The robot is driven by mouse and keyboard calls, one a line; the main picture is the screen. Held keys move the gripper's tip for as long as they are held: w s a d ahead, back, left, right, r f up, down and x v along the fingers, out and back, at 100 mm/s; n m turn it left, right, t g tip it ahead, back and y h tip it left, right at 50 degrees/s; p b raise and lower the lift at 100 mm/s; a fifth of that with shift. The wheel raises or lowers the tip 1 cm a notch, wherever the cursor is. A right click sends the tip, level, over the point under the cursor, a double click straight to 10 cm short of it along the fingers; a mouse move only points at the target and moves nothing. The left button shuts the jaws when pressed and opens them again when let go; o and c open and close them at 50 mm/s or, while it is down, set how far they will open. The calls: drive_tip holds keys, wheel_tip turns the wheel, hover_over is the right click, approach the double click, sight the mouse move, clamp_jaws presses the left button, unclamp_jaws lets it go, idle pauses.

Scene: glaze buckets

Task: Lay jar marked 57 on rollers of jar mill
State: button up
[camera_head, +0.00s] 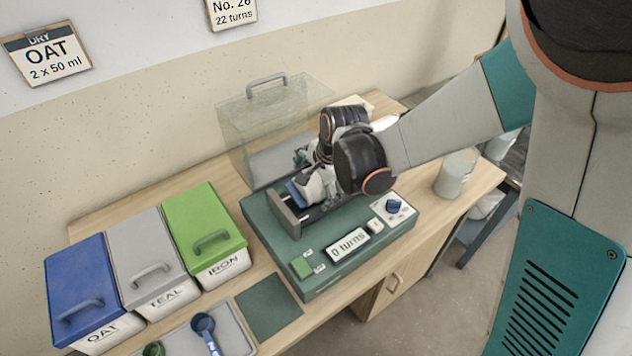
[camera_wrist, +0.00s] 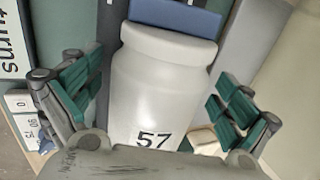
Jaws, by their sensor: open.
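The jar marked 57 (camera_wrist: 160,90) is white with a blue lid (camera_wrist: 178,16); its number faces the wrist camera. In the head view the jar (camera_head: 313,189) lies over the top of the green jar mill (camera_head: 272,236), lid toward the mill's left end. My gripper (camera_wrist: 158,100) is open, with one green-padded finger on each side of the jar and visible gaps to it. In the head view my gripper (camera_head: 312,168) is over the jar and hides much of it. Grey bars show on both sides of the jar; its exact contact with the rollers is hidden.
A clear cover with a handle (camera_head: 268,120) stands behind the mill. Blue (camera_head: 78,290), grey (camera_head: 145,255) and green (camera_head: 203,230) lidded buckets stand at left. A tray with scoops (camera_head: 232,325) is in front. Another jar (camera_head: 455,175) stands at right. The mill display (camera_head: 348,245) reads 0 turns.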

drive_tip(key=v, duration=1.1)
drive_tip(key=shift+s+r, duration=0.15)
drive_tip(key=s+d+r+n+t+h, duration=0.1)
drive_tip(key=s+d+r+n+t, duration=0.1)
drive_tip(key=s+d+n, duration=0.3)
drive_tip(key=s+d+r+n+t+h, duration=0.1)
drive_tip(key=s+d+r+n, duration=0.3)
drive_tip(key=s+d, duration=0.7)
drive_tip(key=shift+d+n+t, duration=0.15)
drive_tip(key=shift+n+t, duration=0.35)
drive_tip(key=shift+n, duration=0.6)
